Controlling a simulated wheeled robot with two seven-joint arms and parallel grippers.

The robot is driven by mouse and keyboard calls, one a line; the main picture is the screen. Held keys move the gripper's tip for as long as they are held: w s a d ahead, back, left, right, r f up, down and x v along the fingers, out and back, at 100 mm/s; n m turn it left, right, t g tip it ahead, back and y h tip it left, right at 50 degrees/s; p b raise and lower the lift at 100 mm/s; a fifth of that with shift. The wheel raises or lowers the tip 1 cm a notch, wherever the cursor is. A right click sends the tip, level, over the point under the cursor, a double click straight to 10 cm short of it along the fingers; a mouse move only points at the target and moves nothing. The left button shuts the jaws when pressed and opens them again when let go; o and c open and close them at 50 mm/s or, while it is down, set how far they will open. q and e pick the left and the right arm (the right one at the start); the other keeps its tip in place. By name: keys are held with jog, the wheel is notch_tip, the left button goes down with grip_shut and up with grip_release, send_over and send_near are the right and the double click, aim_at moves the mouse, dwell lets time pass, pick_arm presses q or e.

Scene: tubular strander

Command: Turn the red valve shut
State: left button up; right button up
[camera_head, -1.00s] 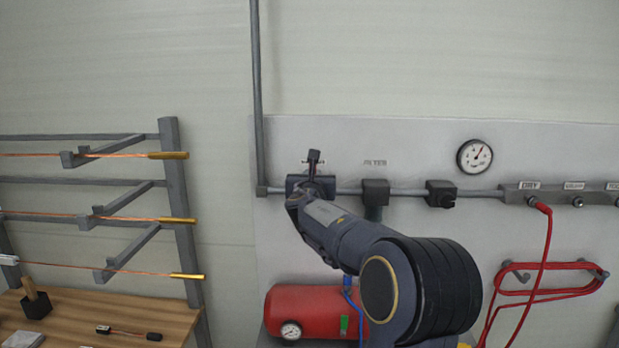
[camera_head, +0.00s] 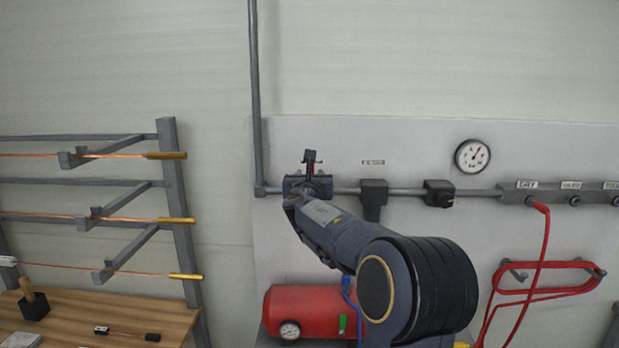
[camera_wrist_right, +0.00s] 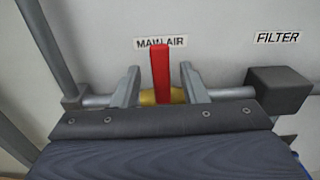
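The red valve handle (camera_wrist_right: 160,73) stands upright in the right wrist view, across the horizontal grey pipe and in front of the MAIN AIR label. Its yellow body (camera_wrist_right: 150,97) shows at the handle's foot. My right gripper (camera_wrist_right: 160,88) is open, with one finger on each side of the handle and a gap on both sides. In the head view my right gripper (camera_head: 312,168) is at the left end of the pipe and mostly hides the valve; only a thin red sliver shows. My left gripper is not in view.
A dark filter block (camera_wrist_right: 280,90) sits on the pipe to the right. A gauge (camera_head: 472,156), a red hose (camera_head: 540,260) and a red tank (camera_head: 300,312) are on or near the panel. A rack with copper rods (camera_head: 172,200) stands left above a wooden bench (camera_head: 150,312).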

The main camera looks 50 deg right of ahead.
jog(key=b+v, duration=0.1)
jog(key=v, duration=0.6)
jog(key=shift+s+a, duration=0.25)
jog(key=shift+a, duration=0.05)
jog(key=shift+f, duration=0.1)
jog(key=s+a+f+m+g+y, duration=0.2)
jog(key=s+a+f+m+y, duration=0.2)
jog(key=s+a+f+m, duration=0.35)
jog(key=s+a+f+m+g+y, duration=0.2)
jog(key=s+a+f+m+y, duration=0.3)
jog(key=f+m, duration=0.4)
jog(key=s+a+f+m+y, duration=0.3)
jog(key=a, duration=0.4)
jog(key=s+a+f+m+g+y, duration=0.1)
jog(key=s+a+f+m+y, duration=0.2)
jog(key=a, duration=0.5)
jog(key=s+a+f+m+y, duration=0.3)
jog(key=a+m, duration=0.2)
jog(key=a, duration=0.3)
jog(key=shift+s+f, duration=0.3)
